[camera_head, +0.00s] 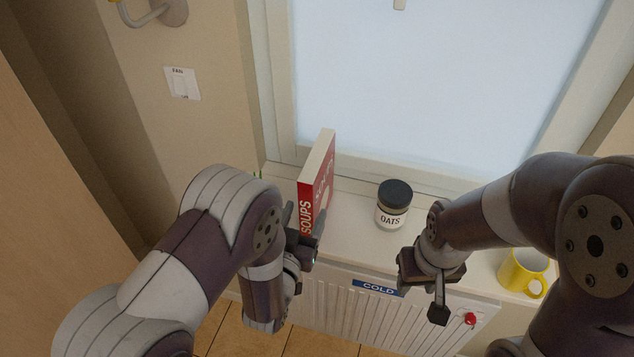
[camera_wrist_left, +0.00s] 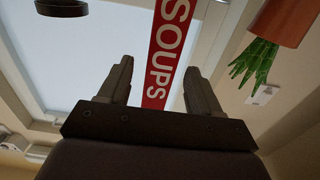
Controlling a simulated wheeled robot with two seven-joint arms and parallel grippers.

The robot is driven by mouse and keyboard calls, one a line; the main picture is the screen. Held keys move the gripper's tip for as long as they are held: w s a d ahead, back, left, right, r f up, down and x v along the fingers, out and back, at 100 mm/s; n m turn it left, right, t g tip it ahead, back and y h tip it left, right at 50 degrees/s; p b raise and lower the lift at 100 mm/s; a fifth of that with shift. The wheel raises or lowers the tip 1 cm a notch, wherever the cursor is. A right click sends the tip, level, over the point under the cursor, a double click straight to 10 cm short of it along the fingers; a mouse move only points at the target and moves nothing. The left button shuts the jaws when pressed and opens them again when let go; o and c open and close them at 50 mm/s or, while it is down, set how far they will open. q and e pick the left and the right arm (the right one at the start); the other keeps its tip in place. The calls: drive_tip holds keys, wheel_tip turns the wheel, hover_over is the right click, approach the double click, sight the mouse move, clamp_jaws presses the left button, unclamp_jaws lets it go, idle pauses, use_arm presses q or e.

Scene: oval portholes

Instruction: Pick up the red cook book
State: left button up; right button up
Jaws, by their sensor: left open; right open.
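The red cook book (camera_head: 317,186), with "SOUPS" on its spine, stands upright on the white window sill. My left gripper (camera_head: 303,226) is open at the spine's lower part in the head view and covers part of it. In the left wrist view the red spine (camera_wrist_left: 168,50) shows between the two open fingers (camera_wrist_left: 158,68), with a gap visible on each side. How deep the fingers reach around the book cannot be told. My right gripper (camera_head: 424,285) is open and empty, in front of the sill to the right.
A dark-lidded oats jar (camera_head: 393,206) stands right of the book. A yellow mug (camera_head: 523,272) is at the sill's right. An orange pot (camera_wrist_left: 288,20) with green leaves shows beside the book in the left wrist view. A radiator (camera_head: 345,306) is below the sill; the window is behind.

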use_arm(q)
drive_tip(key=p+x, duration=0.2)
drive_tip(key=x, duration=0.3)
drive_tip(key=shift+p, duration=0.35)
drive_tip(key=shift+w+d+f, duration=0.1)
drive_tip(key=shift+w+f, duration=0.2)
drive_tip(key=shift+w, duration=0.1)
drive_tip(key=shift+s+r, duration=0.1)
drive_tip(key=shift+s, duration=0.1)
drive_tip(key=c, duration=1)
clamp_jaws()
drive_tip(key=shift+w, duration=0.15)
